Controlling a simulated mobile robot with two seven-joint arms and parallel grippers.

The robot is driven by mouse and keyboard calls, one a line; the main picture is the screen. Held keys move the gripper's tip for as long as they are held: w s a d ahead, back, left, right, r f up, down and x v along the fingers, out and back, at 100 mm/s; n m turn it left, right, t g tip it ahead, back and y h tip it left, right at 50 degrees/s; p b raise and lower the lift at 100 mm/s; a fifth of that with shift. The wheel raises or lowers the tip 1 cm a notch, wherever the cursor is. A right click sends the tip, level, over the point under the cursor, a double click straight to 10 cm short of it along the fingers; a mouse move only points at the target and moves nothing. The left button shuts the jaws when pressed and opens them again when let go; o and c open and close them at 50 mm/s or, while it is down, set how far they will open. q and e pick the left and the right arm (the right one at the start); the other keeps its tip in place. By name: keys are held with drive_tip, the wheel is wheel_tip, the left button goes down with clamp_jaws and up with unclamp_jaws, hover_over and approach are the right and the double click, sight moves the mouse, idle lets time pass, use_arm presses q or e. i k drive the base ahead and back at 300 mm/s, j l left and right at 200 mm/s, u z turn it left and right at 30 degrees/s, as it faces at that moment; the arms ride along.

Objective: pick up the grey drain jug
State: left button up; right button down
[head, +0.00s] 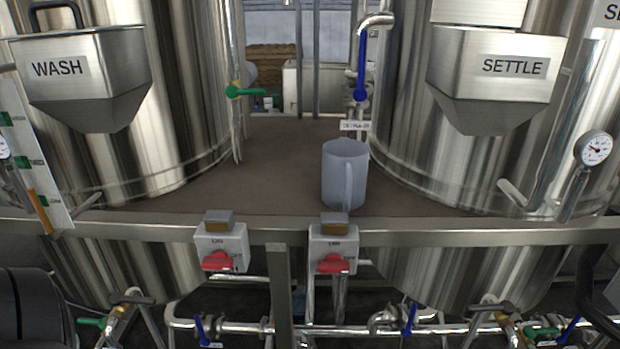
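The grey drain jug (335,178) stands upright on the brown deck between the two steel tanks, close to the front rail. Its handle faces me, a little to the right. Its open top shows, but its inside is too dim to tell what it holds. Neither of my grippers can be made out in the head view. Dark parts at the lower left and right edges may be my own arms.
The WASH tank (150,120) stands left of the jug and the SETTLE tank (405,130) right of it. A metal rail (150,228) runs in front, with two red-switch boxes (222,246). A blue-handled pipe (362,65) hangs behind the jug. The deck left of the jug is clear.

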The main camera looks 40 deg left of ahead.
sight(346, 160)
drive_tip(key=u, duration=1)
